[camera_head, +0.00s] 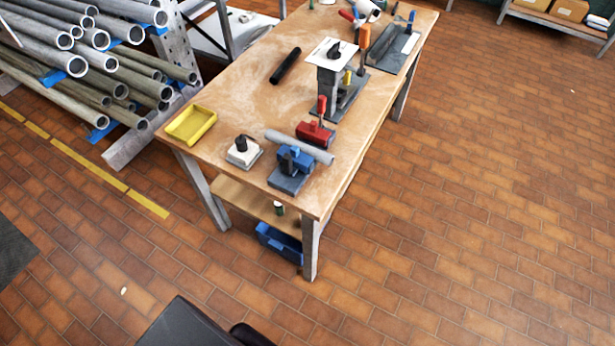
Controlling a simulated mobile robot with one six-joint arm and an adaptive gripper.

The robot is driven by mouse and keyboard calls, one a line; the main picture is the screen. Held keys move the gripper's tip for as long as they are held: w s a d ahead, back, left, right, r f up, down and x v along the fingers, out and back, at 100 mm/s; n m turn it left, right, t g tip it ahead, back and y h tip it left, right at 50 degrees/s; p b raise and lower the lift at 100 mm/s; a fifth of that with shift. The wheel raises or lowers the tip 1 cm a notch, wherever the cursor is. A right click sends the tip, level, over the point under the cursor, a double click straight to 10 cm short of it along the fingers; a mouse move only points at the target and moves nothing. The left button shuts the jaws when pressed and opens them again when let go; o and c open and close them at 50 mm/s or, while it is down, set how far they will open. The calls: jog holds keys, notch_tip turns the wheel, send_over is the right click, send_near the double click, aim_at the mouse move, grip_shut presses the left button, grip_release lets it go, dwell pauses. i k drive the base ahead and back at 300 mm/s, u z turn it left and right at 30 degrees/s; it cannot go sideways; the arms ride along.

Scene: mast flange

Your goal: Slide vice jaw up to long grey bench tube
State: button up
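A blue vice (288,180) stands near the front right corner of the wooden workbench. Its blue jaw part (302,160), with a dark piece on its front, is on the near side of a long grey tube (318,152). The tube lies level across the vice, its ends sticking out to left and right. I cannot tell whether the jaw touches the tube or a gap is left. The vice hides the tube's underside. My gripper is not in view.
The workbench (245,95) also holds a yellow tray (191,125), a white block with a black knob (243,151), a red clamp (315,134), a black cylinder (286,66) and a post with a white plate (329,75). A pipe rack stands left. The brick floor at right is clear.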

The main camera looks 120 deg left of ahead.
aim_at(287, 169)
jog(key=u, duration=0.15)
jog(key=i, duration=0.2)
jog(key=u, duration=0.9)
jog(key=k, duration=0.2)
jog(key=u, duration=3.1)
